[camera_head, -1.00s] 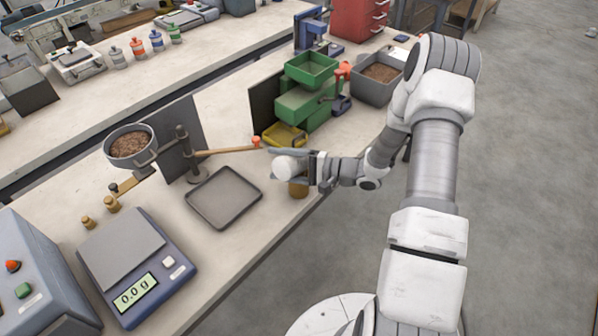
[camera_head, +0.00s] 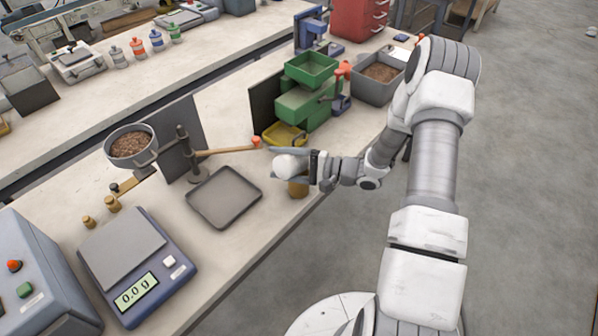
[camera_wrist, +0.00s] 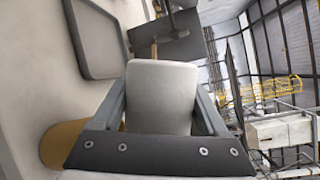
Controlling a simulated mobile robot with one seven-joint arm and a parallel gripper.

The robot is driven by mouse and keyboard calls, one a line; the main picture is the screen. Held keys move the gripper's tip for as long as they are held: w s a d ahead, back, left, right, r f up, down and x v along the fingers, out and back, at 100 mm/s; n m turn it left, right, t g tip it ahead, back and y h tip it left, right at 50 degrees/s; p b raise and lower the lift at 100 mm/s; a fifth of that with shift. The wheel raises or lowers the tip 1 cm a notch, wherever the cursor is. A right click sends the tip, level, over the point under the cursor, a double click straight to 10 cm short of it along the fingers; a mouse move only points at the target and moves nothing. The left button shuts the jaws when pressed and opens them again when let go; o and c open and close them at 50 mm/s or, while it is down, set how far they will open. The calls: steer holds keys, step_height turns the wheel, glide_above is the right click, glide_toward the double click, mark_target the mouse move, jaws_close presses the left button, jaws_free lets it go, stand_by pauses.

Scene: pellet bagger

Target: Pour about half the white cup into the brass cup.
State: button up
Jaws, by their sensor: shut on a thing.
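The white cup (camera_head: 289,165) is held between the fingers of my gripper (camera_head: 304,163), which is shut on it. In the wrist view the white cup (camera_wrist: 161,95) lies between the two grey fingers, and its contents are hidden. It looks tilted well over in the head view, its far end pointing left. The brass cup (camera_head: 298,188) stands on the bench just below the white cup, near the front edge. It also shows partly in the wrist view (camera_wrist: 62,143), at the lower left. I cannot see inside the brass cup or any pellets falling.
An empty grey tray (camera_head: 224,197) lies left of the cups. A scale (camera_head: 135,262) reading 0.0 g stands at the front left. A pan of brown pellets (camera_head: 131,146) sits on a stand with a long wooden lever. A green hopper (camera_head: 306,92) with a yellow tray stands behind.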

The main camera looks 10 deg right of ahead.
steer(key=shift+w+d+r+m+y, duration=0.1)
steer(key=shift+d+r+m+y, duration=0.05)
steer(key=shift+m+y, duration=0.2)
stand_by(1.1)
steer(key=shift+s+a+f+n+h+b, duration=0.25)
steer(key=shift+a+f+n+h+b, duration=0.1)
steer(key=shift+f+n+h+b, duration=0.45)
steer(key=shift+s+a+f+n+h+b, duration=0.15)
steer(key=shift+a+n+h+b, duration=0.1)
steer(key=shift+n+b, duration=0.6)
steer(key=shift+r, duration=0.5)
steer(key=shift+r+n+h, duration=0.1)
steer(key=shift+n+h, duration=0.2)
